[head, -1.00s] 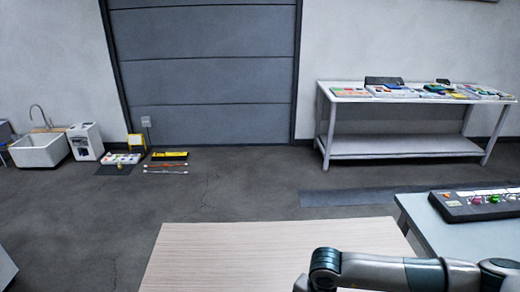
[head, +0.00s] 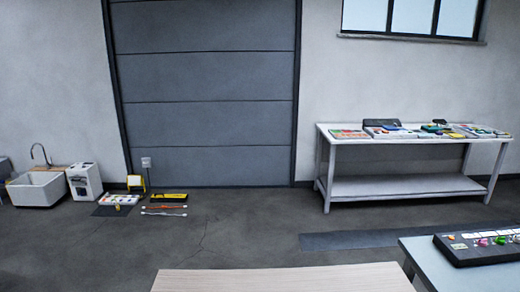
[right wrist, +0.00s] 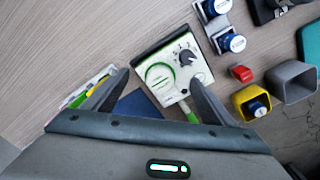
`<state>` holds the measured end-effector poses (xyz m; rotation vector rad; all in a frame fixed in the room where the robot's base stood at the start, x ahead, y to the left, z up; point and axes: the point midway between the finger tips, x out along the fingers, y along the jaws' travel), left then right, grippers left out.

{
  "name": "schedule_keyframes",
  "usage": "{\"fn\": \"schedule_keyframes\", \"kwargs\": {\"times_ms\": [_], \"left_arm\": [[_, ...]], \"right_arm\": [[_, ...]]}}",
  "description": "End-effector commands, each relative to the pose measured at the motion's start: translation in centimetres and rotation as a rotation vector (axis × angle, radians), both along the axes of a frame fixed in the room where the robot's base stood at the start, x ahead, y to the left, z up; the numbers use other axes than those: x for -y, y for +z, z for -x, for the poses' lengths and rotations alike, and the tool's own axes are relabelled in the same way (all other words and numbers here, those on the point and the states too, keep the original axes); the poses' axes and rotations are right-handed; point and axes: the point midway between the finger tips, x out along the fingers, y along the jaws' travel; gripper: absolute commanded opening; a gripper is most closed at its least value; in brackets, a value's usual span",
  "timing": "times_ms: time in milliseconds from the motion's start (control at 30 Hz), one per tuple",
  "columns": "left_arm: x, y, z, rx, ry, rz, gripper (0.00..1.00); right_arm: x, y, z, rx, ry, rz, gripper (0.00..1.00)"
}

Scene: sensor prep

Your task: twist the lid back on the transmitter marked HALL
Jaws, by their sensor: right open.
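My right gripper (right wrist: 158,77) is open in the right wrist view, above a wooden table top (right wrist: 80,40). No object is held between its fingers. Beyond and below the fingers lies a white and green device (right wrist: 183,66) with a dark dial. To its right are two silver parts with blue round tops, one at the upper edge (right wrist: 218,7) and one below it (right wrist: 233,43). They may be transmitters, but no HALL marking is legible. A blue-topped piece (right wrist: 258,107) sits in a yellow square cup (right wrist: 242,97). My left gripper is out of view.
A grey open box (right wrist: 292,80) and a small red part (right wrist: 241,73) lie at the right. A dark blue flat item (right wrist: 138,106) is partly hidden by my gripper. In the head view, a grey table (head: 440,262) carries a dark tray (head: 470,256); a white bench (head: 350,140) stands behind.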

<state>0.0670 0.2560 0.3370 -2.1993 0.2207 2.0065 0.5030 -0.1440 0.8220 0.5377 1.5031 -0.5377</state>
Motion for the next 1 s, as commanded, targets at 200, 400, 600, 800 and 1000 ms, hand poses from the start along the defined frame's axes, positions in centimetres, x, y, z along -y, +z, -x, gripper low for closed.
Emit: {"fn": "schedule_keyframes", "kwargs": {"times_ms": [200,400,600,800,1000], "left_arm": [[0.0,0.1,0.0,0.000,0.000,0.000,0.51],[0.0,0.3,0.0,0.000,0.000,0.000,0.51],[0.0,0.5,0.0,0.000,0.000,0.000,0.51],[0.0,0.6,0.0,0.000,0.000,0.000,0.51],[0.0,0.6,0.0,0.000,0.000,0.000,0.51]], "right_arm": [[0.0,0.1,0.0,0.000,0.000,0.000,0.78],[0.0,0.5,0.0,0.000,0.000,0.000,0.78],[0.0,0.8,0.0,0.000,0.000,0.000,0.78],[0.0,1.1,0.0,0.000,0.000,0.000,0.78],[0.0,1.2,0.0,0.000,0.000,0.000,0.78]]}}
